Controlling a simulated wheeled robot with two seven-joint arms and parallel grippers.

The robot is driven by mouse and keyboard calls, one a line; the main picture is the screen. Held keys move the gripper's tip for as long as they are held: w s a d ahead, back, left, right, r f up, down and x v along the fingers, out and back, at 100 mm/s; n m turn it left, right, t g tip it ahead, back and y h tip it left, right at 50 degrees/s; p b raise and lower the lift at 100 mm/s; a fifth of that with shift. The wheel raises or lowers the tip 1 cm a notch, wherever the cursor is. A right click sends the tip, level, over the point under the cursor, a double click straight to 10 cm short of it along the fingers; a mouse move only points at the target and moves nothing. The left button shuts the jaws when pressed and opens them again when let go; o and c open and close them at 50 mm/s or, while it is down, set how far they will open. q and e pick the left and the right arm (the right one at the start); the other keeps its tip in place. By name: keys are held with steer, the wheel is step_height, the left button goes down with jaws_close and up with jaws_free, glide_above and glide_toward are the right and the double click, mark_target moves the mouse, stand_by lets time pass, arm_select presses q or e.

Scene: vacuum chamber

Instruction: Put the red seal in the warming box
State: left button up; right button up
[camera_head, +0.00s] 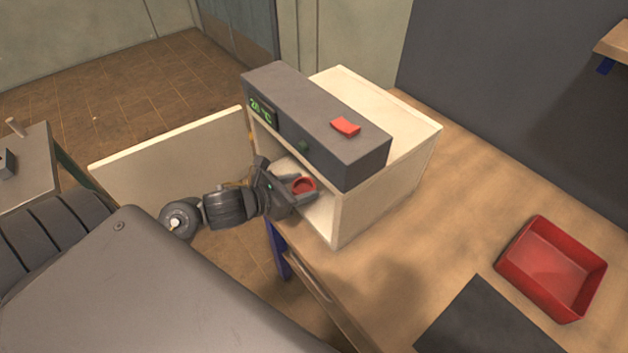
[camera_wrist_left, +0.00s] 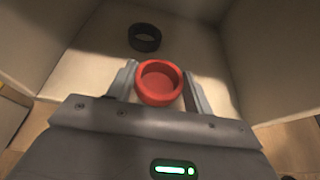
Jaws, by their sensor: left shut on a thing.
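The red seal (camera_head: 304,185) is a short red ring between the fingers of my left gripper (camera_head: 301,188). In the left wrist view the red seal (camera_wrist_left: 160,84) sits between the two fingertips of my left gripper (camera_wrist_left: 160,88), which is shut on it. The warming box (camera_head: 390,165) is a cream box with a dark control panel above its open front. My left gripper reaches into this opening, with the seal inside the box's mouth. I cannot tell whether the seal touches the box floor. My right gripper is not in view.
A black ring (camera_wrist_left: 144,38) lies on the box floor beyond the red seal. The open door (camera_head: 170,155) stands out to the left. A red tray (camera_head: 548,270) and a dark mat (camera_head: 480,325) lie on the wooden bench (camera_head: 390,270). The bench between box and tray is clear.

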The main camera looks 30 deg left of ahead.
mark_target(311, 184)
arm_select(q)
steer(key=shift+w, duration=0.3)
steer(key=shift+w+d, duration=0.1)
steer(key=shift+w, duration=0.05)
steer(key=shift+w+d+r+p, duration=0.1)
steer(key=shift+w+d+p, duration=0.2)
steer(key=shift+w, duration=0.35)
steer(key=shift+w+d+r+p, duration=0.15)
steer(key=shift+w+p, duration=0.1)
steer(key=shift+w, duration=0.35)
steer(key=shift+w+d+f, duration=0.15)
steer(key=shift+w+f, duration=0.1)
steer(key=shift+f, duration=0.75)
steer(key=shift+s, duration=0.15)
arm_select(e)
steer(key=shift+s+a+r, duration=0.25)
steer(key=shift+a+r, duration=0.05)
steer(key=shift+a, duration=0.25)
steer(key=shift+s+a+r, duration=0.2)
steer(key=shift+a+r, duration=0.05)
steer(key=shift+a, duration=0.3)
arm_select(q)
steer(key=shift+f, duration=0.1)
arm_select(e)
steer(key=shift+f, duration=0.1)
